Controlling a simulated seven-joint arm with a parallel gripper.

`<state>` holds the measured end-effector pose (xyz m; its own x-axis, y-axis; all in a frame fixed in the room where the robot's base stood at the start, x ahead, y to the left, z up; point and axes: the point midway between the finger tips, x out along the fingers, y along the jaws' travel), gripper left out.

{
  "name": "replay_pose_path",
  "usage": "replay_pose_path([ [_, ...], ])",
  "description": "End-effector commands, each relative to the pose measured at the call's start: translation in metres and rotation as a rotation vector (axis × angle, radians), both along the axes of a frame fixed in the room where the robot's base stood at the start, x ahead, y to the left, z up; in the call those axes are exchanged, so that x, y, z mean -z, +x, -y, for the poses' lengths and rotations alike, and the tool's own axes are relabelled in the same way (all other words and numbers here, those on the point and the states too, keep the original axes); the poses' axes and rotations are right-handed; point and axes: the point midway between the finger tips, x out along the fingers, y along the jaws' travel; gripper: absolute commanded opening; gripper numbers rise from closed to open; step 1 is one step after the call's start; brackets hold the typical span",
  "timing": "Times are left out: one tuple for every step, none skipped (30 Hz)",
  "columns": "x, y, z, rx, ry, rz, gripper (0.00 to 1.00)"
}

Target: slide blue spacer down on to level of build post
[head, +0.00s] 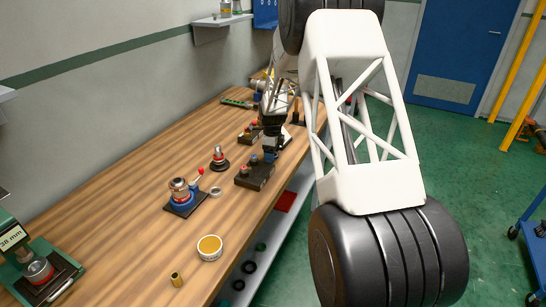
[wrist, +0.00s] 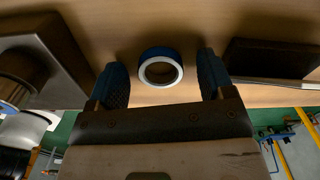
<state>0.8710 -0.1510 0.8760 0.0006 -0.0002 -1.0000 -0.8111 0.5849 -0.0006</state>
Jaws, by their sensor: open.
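The blue spacer (wrist: 160,67) is a ring with a blue outside and a pale rim, seen in the wrist view against the wooden bench. My gripper (wrist: 162,77) is open, with one blue fingertip on each side of the ring and a visible gap at both sides. In the head view my gripper (head: 270,157) is low over the bench, by a dark block; the spacer cannot be made out there. An upright post with red and dark rings (head: 219,158) stands on a round base left of my gripper; I cannot tell whether it is the build post.
The bench (head: 120,185) is clear along the wall.

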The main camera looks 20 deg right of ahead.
Motion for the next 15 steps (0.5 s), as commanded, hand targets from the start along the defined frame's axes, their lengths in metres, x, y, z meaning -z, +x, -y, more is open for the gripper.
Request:
replay_pose_path([
  [0.0002, 0.0, 0.0, 0.0, 0.0, 0.0, 0.75],
  [0.0002, 0.0001, 0.0001, 0.0, 0.0, 0.0, 0.75],
  [0.0002, 0.0, 0.0, 0.0, 0.0, 0.0, 0.75],
  [0.0003, 0.0, 0.0, 0.0, 0.0, 0.0, 0.75],
  [0.0003, 0.0, 0.0, 0.0, 0.0, 0.0, 0.75],
  [0.0003, 0.0, 0.0, 0.0, 0.0, 0.0, 0.75],
  [0.0003, 0.0, 0.0, 0.0, 0.0, 0.0, 0.75],
  [0.0003, -0.0001, -0.0001, 0.0, 0.0, 0.0, 0.75],
  [0.0003, -0.0001, -0.0001, 0.0, 0.0, 0.0, 0.75],
  [0.0003, -0.0001, -0.0001, 0.0, 0.0, 0.0, 0.75],
  [0.0003, -0.0001, 0.0001, 0.0, 0.0, 0.0, 0.75],
  [0.0003, -0.0001, 0.0, 0.0, 0.0, 0.0, 0.75],
  [0.0003, -0.0001, 0.0, 0.0, 0.0, 0.0, 0.75],
  [0.0003, -0.0001, 0.0, 0.0, 0.0, 0.0, 0.75],
  [0.0003, -0.0001, 0.0, 0.0, 0.0, 0.0, 0.75],
])
